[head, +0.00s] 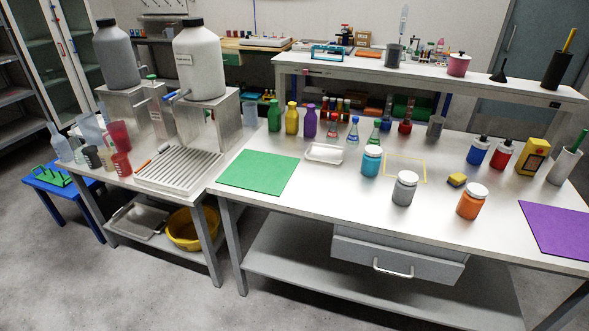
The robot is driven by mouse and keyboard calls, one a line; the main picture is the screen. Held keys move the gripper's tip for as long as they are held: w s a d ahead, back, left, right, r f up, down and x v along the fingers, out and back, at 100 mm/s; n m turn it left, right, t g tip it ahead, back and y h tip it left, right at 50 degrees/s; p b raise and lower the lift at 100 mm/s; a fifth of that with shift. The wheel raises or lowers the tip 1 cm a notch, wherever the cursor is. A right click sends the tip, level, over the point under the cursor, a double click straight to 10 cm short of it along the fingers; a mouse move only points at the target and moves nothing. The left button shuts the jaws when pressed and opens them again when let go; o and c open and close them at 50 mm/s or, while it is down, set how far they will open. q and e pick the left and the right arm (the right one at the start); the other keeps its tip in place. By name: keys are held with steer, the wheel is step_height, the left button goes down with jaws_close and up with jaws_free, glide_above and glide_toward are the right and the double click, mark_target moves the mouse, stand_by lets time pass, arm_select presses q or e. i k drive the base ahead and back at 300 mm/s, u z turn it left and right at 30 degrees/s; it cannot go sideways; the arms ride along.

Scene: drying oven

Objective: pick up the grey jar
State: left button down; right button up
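The grey jar (404,189) stands upright on the white table, near its front edge and right of the middle. It has a white lid and grey contents. A blue jar (371,162) with a white lid stands behind it to the left. An orange jar (471,201) with a white lid stands to its right. All three stand apart. Neither of my grippers shows in the head view.
A green mat (257,172) lies left and a purple mat (560,229) right. A yellow outlined square (405,167) lies behind the grey jar, with a yellow sponge-like block (457,180) to its right. Several bottles and flasks stand farther back. The table front before the jar is clear.

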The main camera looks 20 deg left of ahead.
mark_target(406, 185)
steer(key=u, duration=0.25)
steer(key=i, duration=1)
steer(key=z, duration=0.5)
